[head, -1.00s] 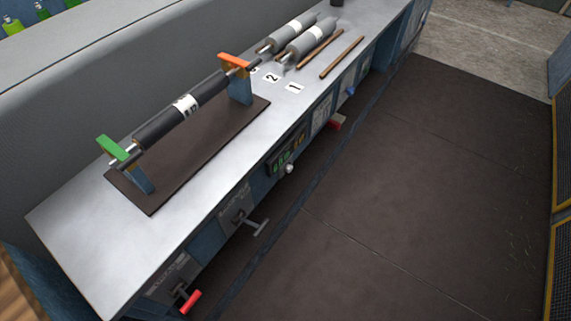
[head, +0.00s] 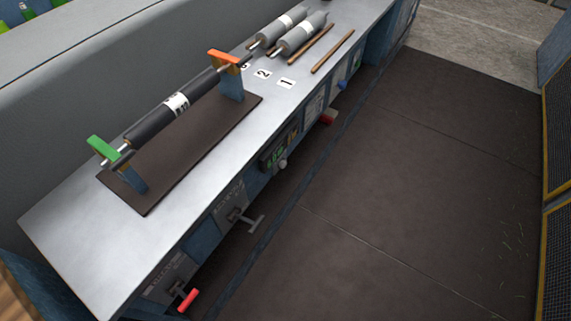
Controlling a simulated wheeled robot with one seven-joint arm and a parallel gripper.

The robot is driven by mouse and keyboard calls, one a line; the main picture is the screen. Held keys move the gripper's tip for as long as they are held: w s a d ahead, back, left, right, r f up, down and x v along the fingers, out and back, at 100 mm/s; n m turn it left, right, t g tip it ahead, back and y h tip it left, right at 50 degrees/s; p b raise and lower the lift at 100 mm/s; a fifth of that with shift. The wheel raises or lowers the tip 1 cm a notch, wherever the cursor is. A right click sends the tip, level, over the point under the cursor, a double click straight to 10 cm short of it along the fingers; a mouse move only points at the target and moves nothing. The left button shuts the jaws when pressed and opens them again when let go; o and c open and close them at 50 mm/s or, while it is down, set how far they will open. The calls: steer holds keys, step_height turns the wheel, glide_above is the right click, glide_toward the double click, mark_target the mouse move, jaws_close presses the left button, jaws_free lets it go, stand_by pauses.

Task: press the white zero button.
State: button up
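A small white round knob (head: 283,164), which looks like the white button, sticks out from the bench front. It is just below a dark panel with a green lit display (head: 278,153). Any label on it is too small to read. My gripper is not in view, and nothing is seen touching the white knob.
The steel bench top (head: 70,225) carries a black roller (head: 155,120) on a stand with green and orange clamps. Grey rollers (head: 298,38) and wooden rods lie behind. A T-handle (head: 248,222), red handle (head: 188,299) and blue knob (head: 342,85) protrude. The dark floor (head: 400,190) is clear.

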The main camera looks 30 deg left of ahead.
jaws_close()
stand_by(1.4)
